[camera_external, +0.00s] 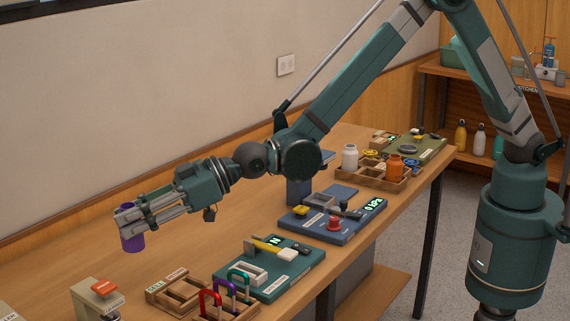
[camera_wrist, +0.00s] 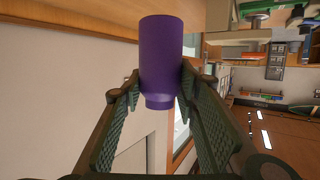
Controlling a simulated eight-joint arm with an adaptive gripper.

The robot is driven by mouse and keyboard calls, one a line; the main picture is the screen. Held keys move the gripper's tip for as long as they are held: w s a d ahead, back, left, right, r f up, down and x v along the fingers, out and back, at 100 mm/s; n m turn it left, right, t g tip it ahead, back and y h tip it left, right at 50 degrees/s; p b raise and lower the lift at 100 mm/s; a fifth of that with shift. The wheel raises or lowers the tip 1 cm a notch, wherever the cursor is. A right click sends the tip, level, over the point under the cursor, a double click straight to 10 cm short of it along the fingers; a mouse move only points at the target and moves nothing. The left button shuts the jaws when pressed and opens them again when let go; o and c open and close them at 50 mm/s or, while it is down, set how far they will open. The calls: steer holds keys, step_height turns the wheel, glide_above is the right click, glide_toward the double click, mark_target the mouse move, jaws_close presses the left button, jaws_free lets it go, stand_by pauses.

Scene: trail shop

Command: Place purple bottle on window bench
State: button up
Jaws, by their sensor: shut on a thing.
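The purple bottle (camera_external: 132,240) is between the fingers of my gripper (camera_external: 128,214) at the left of the external view. It looks upright there, and I cannot tell whether its base touches the long wooden bench (camera_external: 95,256) or hangs just above it. In the wrist view the purple bottle (camera_wrist: 162,55) sits between the two ridged fingers of my gripper (camera_wrist: 160,88), which are shut on it. Part of the bottle is hidden by the fingers in the external view. No label shows that names the window bench.
A beige block with an orange top (camera_external: 104,288), a wooden tray (camera_external: 172,290), coloured padlocks (camera_external: 226,290) and a green mat with tools (camera_external: 272,268) stand near the front. A blue mat (camera_external: 330,222) and a bottle tray (camera_external: 372,178) lie further right. Bench around the bottle looks clear.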

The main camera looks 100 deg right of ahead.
step_height(320, 180, up, 10)
steer(key=shift+d, duration=0.55)
steer(key=s+d+f+b, duration=0.1)
steer(key=s+d+f, duration=0.2)
steer(key=s+d, duration=0.75)
steer(key=s+d+f, duration=0.3)
steer(key=d, duration=1.5)
steer(key=s+d+f+b, duration=0.1)
steer(key=s+d+f, duration=0.45)
steer(key=d, duration=0.95)
steer(key=s+d+r+n+y, duration=0.1)
steer(key=s+d+r, duration=0.1)
steer(key=s+d, duration=0.5)
steer(key=s+d+r+n+y, duration=0.1)
steer(key=s+d, duration=0.3)
steer(key=s, duration=0.7)
steer(key=s+d+r+n+g+y, duration=0.1)
steer(key=s+d+r, duration=0.15)
steer(key=s, duration=0.55)
steer(key=s+d+r+n+y+b, duration=0.1)
steer(key=s+r, duration=0.2)
steer(key=s, duration=0.5)
steer(key=s+d+r+n+g+y, duration=0.1)
steer(key=s+d+r, duration=0.15)
steer(key=s, duration=0.55)
step_height(320, 180, down, 10)
steer(key=shift+a+f, duration=0.15)
steer(key=shift+a, duration=0.25)
